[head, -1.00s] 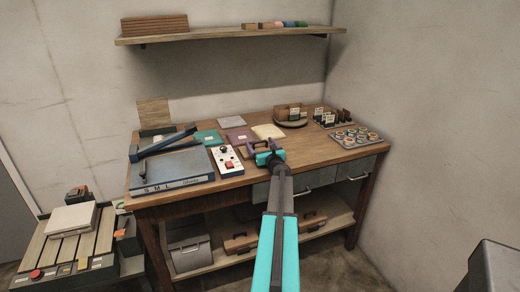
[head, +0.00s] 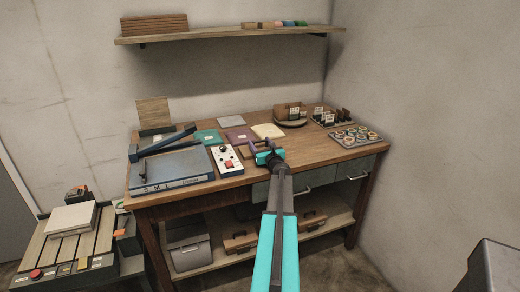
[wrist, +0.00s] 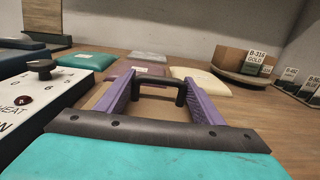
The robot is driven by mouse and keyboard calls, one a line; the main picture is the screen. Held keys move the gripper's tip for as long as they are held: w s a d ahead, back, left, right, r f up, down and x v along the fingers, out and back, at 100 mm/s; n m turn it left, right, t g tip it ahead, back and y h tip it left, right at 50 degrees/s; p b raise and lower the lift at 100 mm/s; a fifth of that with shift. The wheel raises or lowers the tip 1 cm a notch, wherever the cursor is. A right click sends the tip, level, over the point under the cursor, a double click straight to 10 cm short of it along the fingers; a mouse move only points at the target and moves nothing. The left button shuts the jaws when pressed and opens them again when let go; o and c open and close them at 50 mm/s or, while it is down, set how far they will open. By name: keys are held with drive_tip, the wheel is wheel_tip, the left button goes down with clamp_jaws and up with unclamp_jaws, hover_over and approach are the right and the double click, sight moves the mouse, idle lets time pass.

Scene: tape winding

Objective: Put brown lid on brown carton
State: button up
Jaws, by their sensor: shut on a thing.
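My gripper (head: 257,149) is over the front middle of the workbench, right of the white control box. In the wrist view its two purple fingers (wrist: 157,84) are shut on a dark handle (wrist: 160,77). A flat brown surface (wrist: 155,107), apparently the brown lid, shows below the handle between the fingers. The gripper body hides its near part. I cannot tell whether a brown carton lies under it or whether the lid touches one. An open brown box (wrist: 231,58) stands at the back right on a round tray, with labelled cards in front.
The white control box (head: 228,160) with knobs is close on the left, beside the blue-grey sealer (head: 172,168). Teal, purple and cream packets (head: 268,131) lie behind the gripper. A tray of round pots (head: 355,136) is at the right. Bare wood (head: 315,150) lies between.

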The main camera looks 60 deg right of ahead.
drive_tip(key=shift+r, duration=0.1)
drive_tip(key=shift+r, duration=0.75)
wheel_tip(320, 180, up, 2)
drive_tip(key=shift+a+r, duration=0.1)
drive_tip(key=b+v, duration=0.1)
drive_tip(key=v, duration=0.4)
drive_tip(key=s+d+b+v, duration=0.1)
drive_tip(key=v, duration=0.4)
drive_tip(key=d+r+v, duration=0.1)
drive_tip(key=v, duration=0.4)
drive_tip(key=shift+s+r+b, duration=0.15)
drive_tip(key=shift+s+b, duration=0.25)
drive_tip(key=shift+s, duration=0.3)
drive_tip(key=shift+r, duration=0.1)
